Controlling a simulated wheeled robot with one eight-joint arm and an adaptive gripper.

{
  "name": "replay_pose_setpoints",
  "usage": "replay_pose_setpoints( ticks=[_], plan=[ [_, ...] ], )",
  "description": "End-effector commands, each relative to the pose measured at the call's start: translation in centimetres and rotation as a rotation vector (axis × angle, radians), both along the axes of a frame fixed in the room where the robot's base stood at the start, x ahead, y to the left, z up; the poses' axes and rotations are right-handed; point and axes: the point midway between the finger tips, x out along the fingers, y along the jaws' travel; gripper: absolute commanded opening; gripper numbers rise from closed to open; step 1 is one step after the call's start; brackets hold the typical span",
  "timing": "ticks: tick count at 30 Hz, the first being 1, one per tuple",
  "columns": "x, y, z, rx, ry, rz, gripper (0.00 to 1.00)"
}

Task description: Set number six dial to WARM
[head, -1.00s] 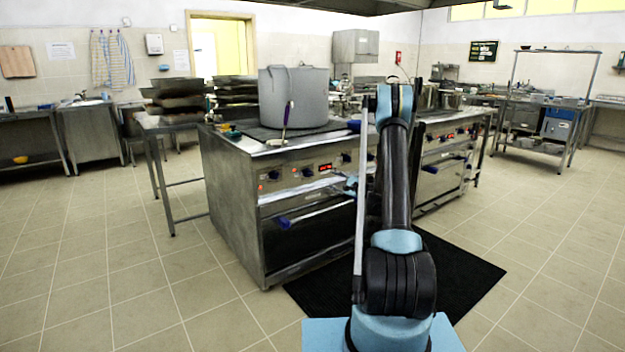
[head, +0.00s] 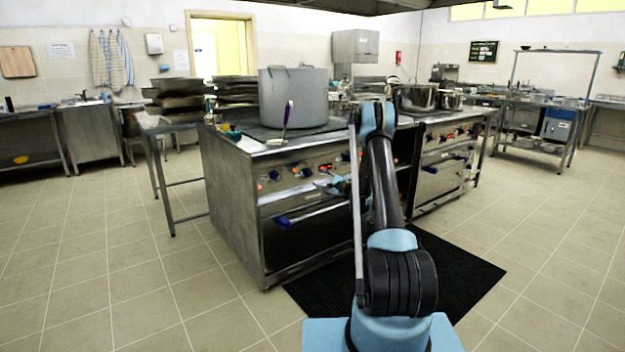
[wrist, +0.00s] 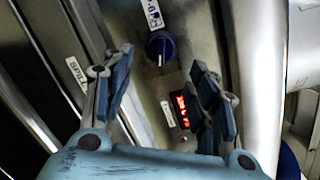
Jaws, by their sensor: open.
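A dark blue round dial (wrist: 160,46) shows in the wrist view, with a white pointer line on its face. A white label (wrist: 152,14) beside it carries a pot symbol and a figure that looks like a six. A red lit display (wrist: 181,110) sits on the same steel panel, partly behind the right finger. My gripper (wrist: 162,78) is open and empty, with its fingers on either side of the dial and apart from it in the picture. In the head view my gripper (head: 335,183) is small and in front of the stove's control panel (head: 290,176); its target dial cannot be singled out there.
A large grey stockpot (head: 293,97) stands on the stove, with a ladle (head: 284,125) at its front. An oven handle (head: 310,212) juts out below the panel. A black mat (head: 455,272) lies on the open floor.

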Motion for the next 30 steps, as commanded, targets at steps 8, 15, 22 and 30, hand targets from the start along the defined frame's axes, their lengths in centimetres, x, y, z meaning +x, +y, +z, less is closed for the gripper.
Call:
replay_pose_setpoints(
  ticks=[8,15,22,30],
  plan=[
    [3.4,3.1,0.0,0.000,0.000,0.001,0.53],
    [4.9,4.4,0.0,0.000,0.000,0.001,0.53],
    [5.1,4.6,0.0,0.000,0.000,0.000,0.53],
    [5.1,4.6,0.0,0.000,0.000,0.000,0.17]
  ],
)
